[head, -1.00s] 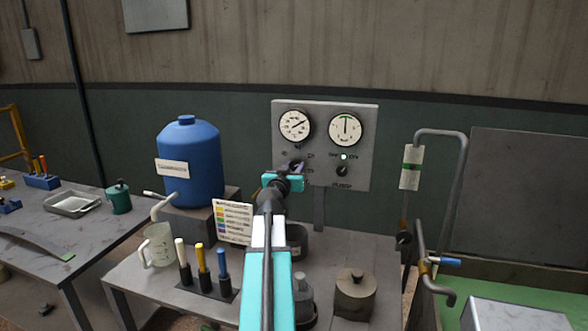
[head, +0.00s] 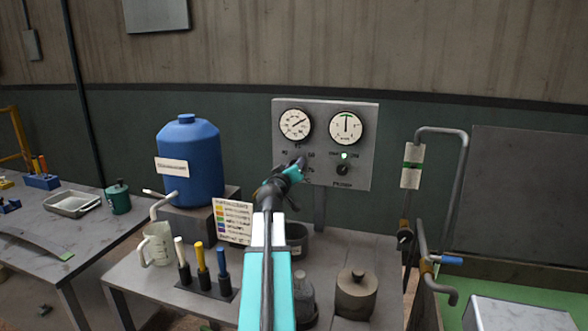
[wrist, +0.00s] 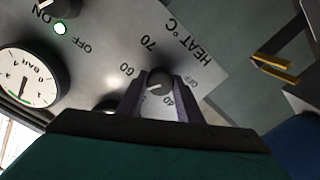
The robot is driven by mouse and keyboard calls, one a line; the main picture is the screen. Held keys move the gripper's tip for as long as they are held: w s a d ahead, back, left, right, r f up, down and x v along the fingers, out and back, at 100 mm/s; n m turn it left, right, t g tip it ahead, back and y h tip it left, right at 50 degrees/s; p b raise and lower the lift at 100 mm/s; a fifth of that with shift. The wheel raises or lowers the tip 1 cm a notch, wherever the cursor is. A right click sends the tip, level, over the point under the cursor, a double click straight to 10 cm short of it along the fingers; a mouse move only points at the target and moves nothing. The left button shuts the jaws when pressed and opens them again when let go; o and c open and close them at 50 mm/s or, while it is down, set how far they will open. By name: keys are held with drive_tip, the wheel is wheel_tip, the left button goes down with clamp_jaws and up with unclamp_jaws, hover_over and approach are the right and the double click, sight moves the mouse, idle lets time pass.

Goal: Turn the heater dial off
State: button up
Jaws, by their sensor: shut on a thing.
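The heater dial is a small dark round knob on the grey panel, in the wrist view (wrist: 159,82), with the print HEAT °C and the marks OFF, 40, 60 and 70 around it. My gripper (wrist: 158,86) has its two dark fingers shut on the dial, one on each side. The dial's white line points left in the wrist view, not at the OFF mark; its exact setting is hard to read. In the head view my gripper (head: 297,166) is at the panel's lower left and largely hides the dial.
The grey panel (head: 367,150) carries two round gauges, a lit green lamp (head: 344,155) and a pump knob (head: 342,170). A blue tank (head: 190,165) stands left. A jug (head: 158,245), coloured sticks and a lidded pot (head: 356,293) stand on the bench below.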

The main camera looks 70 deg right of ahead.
drive_tip(key=shift+r+n+g+p, duration=0.1)
drive_tip(key=shift+n+g+p, duration=0.2)
drive_tip(key=shift+n+p, duration=9.9)
drive_tip(key=n+b, duration=0.9)
drive_tip(key=o, duration=1)
drive_tip(key=shift+o, duration=0.2)
